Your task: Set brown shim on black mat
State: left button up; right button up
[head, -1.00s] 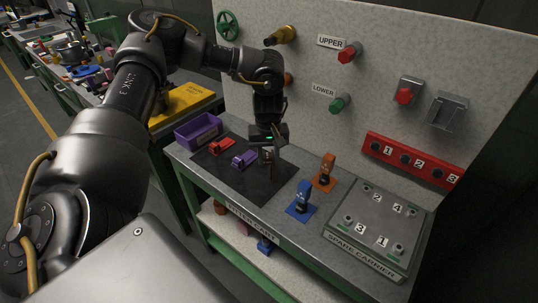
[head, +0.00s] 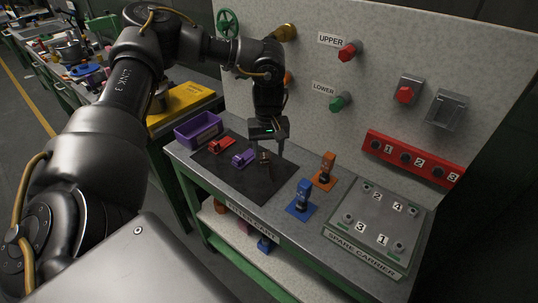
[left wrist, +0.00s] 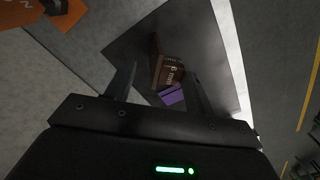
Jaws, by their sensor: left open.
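The brown shim (head: 264,160) rests on the black mat (head: 265,189), near the mat's right part. In the left wrist view the brown shim (left wrist: 170,72) lies over the dark mat (left wrist: 213,62), beyond and between the fingertips. My left gripper (head: 269,150) is open just above the shim, with a finger to either side. In the left wrist view its fingers (left wrist: 161,76) are apart with nothing gripped. My right gripper is not in view.
On the mat, left of the brown shim, are a purple shim (head: 244,159) and a red one (head: 222,146). A purple bin (head: 198,130) stands at the bench's left. Blue (head: 303,198) and orange (head: 325,172) stands and the spare carrier (head: 376,224) are to the right.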

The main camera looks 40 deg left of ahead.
pick_arm(q)
notch_tip(320, 180, up, 10)
jog(key=shift+r+p, duration=0.2)
jog(key=shift+p, duration=0.2)
dwell(0.4)
